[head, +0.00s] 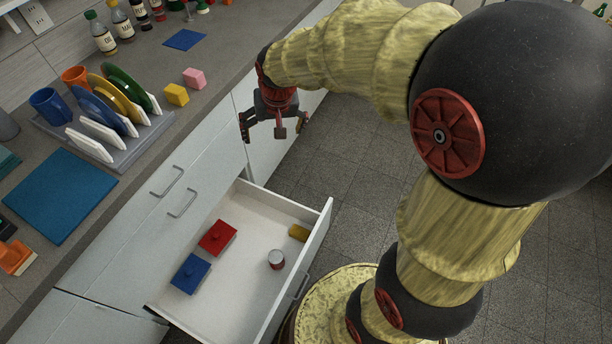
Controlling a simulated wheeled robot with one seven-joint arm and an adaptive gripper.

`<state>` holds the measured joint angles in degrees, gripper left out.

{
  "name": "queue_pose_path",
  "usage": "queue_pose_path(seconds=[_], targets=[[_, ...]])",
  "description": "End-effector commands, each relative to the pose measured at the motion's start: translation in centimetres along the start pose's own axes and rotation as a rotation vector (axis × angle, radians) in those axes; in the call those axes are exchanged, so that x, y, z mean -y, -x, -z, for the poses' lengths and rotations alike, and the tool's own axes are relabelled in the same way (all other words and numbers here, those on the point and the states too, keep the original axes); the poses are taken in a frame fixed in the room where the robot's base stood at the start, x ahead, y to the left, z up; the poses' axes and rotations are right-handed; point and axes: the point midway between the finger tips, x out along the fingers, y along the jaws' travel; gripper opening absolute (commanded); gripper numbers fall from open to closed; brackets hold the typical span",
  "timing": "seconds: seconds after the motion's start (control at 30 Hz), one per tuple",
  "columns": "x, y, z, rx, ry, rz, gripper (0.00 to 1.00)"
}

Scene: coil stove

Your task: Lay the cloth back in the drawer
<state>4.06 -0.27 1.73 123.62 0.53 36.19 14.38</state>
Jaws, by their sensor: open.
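A small flat blue square, which looks like the cloth (185,40), lies spread on the counter near the back, beyond the pink and yellow blocks. The drawer (325,225) is pulled open below the counter. It holds a red lidded box, a blue lidded box, a small can and a yellow block, with bare floor between them. My gripper (274,132) hangs in front of the cabinet fronts, above and beyond the drawer's far end in the picture. Its fingers are spread and empty, apart from the cloth.
A dish rack (122,158) with plates and mugs stands on the counter. A yellow block (176,95) and a pink block (194,77) sit between it and the cloth. Bottles (100,35) line the back. A larger blue mat (62,195) lies at left.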

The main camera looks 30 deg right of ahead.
Motion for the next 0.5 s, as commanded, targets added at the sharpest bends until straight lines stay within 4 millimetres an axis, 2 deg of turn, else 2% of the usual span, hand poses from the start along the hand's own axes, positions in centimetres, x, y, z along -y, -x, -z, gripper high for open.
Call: queue_pose_path(seconds=[0.03, 0.2, 0.5], targets=[[0.0, 1.9, -0.9, -0.015, 0.021, 0.005, 0.93], [-0.2, 6.8, -4.3, -0.048, 0.09, 0.017, 0.93], [-1.3, 13.3, -11.3, -0.109, 0.21, 0.034, 0.93]])
